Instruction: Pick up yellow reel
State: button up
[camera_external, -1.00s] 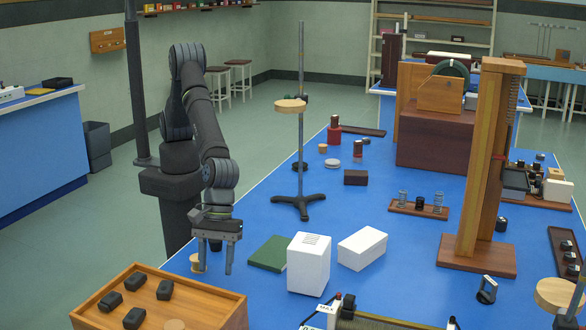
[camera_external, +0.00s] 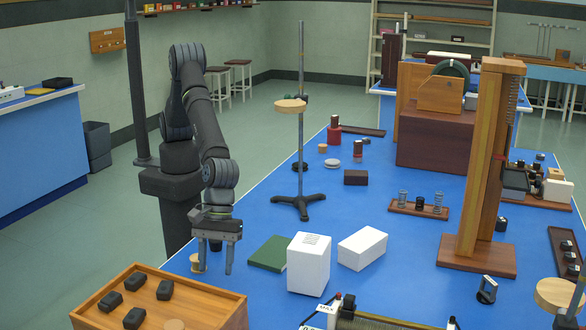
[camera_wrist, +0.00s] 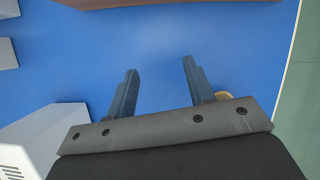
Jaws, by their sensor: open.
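The yellow reel (camera_external: 195,264) is a small pale-yellow spool on the blue bench near its left edge. In the external view it sits by the left finger of my gripper (camera_external: 215,264), which partly covers it. In the wrist view only a sliver of the reel (camera_wrist: 224,95) shows, just outside the right finger and close to the gripper body. My gripper (camera_wrist: 160,72) is open, pointing down, with bare blue bench between its fingers. I cannot tell whether the finger touches the reel.
A wooden tray (camera_external: 230,310) with several black blocks stands in front. A green book (camera_external: 268,252) and two white boxes (camera_external: 308,262) (camera_external: 362,248) lie to the right. A stand with a tripod base (camera_external: 299,203) rises behind. The bench edge is close on the left.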

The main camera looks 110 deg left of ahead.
jog(key=o, duration=0.4)
jog(key=shift+s+a+r+m, duration=0.15)
jog(key=shift+s+r+m, duration=0.1)
jog(key=shift+m, duration=0.25)
jog(key=s+a+r+m, duration=0.4)
jog(key=s+r+m, duration=0.15)
jog(key=m, duration=0.85)
jog(key=m+t, duration=0.1)
jog(key=m, duration=1.6)
send_near(198, 263)
jog(key=f, duration=0.3)
jog(key=shift+w+d+f+y, duration=0.1)
jog(key=shift+d+f+y, duration=0.2)
jog(key=shift+f+y, duration=0.1)
jog(key=x, duration=0.4)
jog(key=shift+s+a+f, duration=0.1)
jog(key=shift+s+f, duration=0.2)
jog(key=shift+f, duration=0.1)
jog(key=shift+w+f+t, duration=0.1)
jog(key=shift+f+t, duration=0.2)
